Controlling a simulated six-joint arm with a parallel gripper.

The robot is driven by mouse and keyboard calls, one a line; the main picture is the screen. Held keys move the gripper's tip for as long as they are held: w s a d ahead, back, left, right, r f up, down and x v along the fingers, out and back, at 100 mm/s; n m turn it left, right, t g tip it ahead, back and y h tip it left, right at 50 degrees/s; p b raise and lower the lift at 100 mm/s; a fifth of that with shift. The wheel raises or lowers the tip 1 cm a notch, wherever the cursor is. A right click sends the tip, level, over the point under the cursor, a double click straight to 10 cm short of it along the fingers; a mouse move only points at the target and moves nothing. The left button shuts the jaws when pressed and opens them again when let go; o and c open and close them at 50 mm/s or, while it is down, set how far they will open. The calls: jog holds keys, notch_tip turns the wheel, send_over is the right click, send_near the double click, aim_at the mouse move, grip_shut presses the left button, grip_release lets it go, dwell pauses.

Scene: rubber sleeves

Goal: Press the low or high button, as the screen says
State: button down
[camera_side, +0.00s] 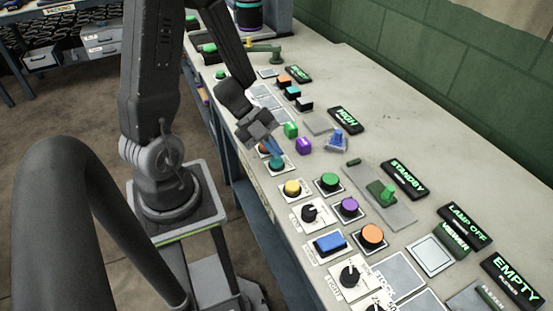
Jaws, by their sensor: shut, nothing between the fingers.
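A small black screen (346,119) on the bench reads HIGH in green letters. My gripper (274,151) is shut and empty, pointing down at the near edge of the bench. Its tip is right over a teal round button (277,163); I cannot tell whether it touches it. An orange-red button (264,148) sits just behind, partly hidden by the gripper. I cannot read any label saying low or high on these buttons.
Yellow (292,188), green (330,181) and purple (349,207) buttons lie nearer. Other screens read STANDBY (405,177), LAMP OFF (464,224) and EMPTY (514,282).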

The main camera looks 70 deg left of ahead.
aim_at(275, 161)
jog(key=shift+f, duration=0.35)
jog(key=shift+f, duration=0.4)
dwell(0.6)
dwell(0.3)
jog(key=shift+r, duration=0.85)
jog(key=shift+r, duration=2.5)
